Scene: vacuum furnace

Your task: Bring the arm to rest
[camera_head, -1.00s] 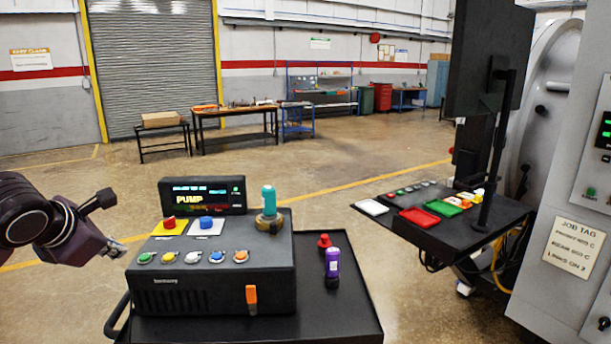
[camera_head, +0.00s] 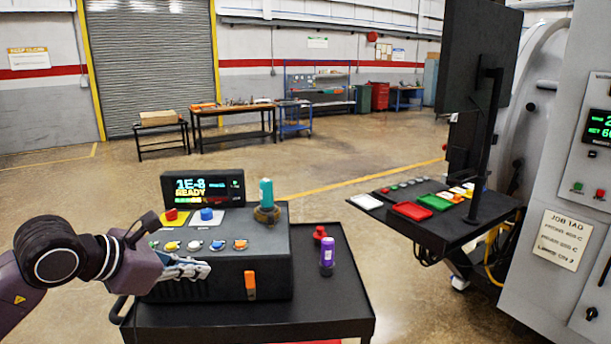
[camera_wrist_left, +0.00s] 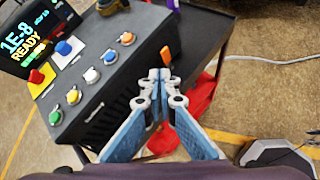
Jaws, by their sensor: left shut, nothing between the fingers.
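My left gripper (camera_head: 186,270) is shut and empty, in front of the left front face of the black control box (camera_head: 200,288). In the left wrist view the gripper (camera_wrist_left: 159,82) points toward the box's front, with its closed fingertips near the orange lever (camera_wrist_left: 165,56); whether they touch cannot be told. The box has a row of coloured buttons, a red and a blue button on top, and a display (camera_head: 203,188) reading "1E-8 READY". A teal-topped part (camera_head: 266,195) stands on the box. My right gripper is not in view.
The box stands on a black cart (camera_head: 335,280) with a purple bottle (camera_head: 327,257) and a red knob (camera_head: 319,233). A console shelf (camera_head: 440,222) with coloured trays and a monitor is at right, beside the grey furnace cabinet (camera_head: 560,200). Open floor lies behind the cart.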

